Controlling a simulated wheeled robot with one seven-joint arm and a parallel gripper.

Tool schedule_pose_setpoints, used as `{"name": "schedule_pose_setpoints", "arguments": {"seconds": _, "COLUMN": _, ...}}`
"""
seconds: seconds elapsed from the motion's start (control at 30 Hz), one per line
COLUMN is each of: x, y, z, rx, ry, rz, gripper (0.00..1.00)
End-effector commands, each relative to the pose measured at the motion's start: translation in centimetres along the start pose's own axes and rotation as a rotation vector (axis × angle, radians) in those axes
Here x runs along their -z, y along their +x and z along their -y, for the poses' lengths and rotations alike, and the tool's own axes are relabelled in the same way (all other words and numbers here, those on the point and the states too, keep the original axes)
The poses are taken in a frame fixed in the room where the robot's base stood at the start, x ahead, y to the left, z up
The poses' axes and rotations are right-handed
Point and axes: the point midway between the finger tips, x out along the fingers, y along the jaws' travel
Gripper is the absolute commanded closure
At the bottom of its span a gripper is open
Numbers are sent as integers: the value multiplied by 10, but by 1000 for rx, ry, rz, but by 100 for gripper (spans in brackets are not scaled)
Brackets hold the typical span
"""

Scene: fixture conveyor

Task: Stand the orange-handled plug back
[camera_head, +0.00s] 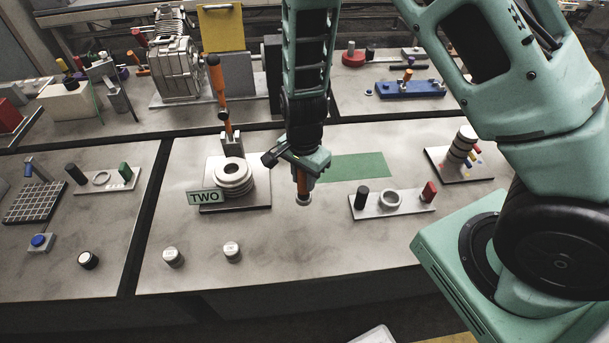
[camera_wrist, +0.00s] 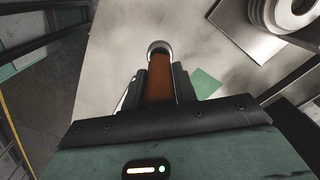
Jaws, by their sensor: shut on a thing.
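My gripper (camera_head: 302,172) is shut on the orange-handled plug (camera_head: 303,186), above the middle of the near table. The plug hangs roughly upright in the head view, with its pale metal end (camera_head: 303,200) downward. In the wrist view the orange handle (camera_wrist: 159,80) lies between the two dark fingers, and the round metal end (camera_wrist: 158,47) sticks out beyond them. The fingers hide part of the handle. I cannot tell how far the metal end is above the table.
A ringed fixture (camera_head: 234,180) labelled TWO, with an upright orange-handled clamp (camera_head: 217,85), stands left of my gripper. A green patch (camera_head: 358,167) lies behind right. A plate (camera_head: 408,208) with a black post, ring and red block is at right. Two silver-topped knobs (camera_head: 173,257) (camera_head: 232,252) stand front left.

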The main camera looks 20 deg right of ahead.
Motion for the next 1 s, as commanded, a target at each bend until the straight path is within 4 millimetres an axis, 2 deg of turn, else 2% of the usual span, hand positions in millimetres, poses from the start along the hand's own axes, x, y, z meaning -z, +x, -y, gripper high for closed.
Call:
{"name": "schedule_pose_setpoints", "arguments": {"seconds": 0.13, "x": 0, "y": 0, "z": 0, "rx": 0, "ry": 0, "rz": 0, "gripper": 100}}
{"name": "schedule_pose_setpoints", "arguments": {"seconds": 0.73, "x": 0, "y": 50, "z": 0, "rx": 0, "ry": 0, "rz": 0, "gripper": 100}}
{"name": "schedule_pose_setpoints", "arguments": {"seconds": 1.0, "x": 0, "y": 60, "z": 0, "rx": 0, "ry": 1, "rz": 0, "gripper": 100}}
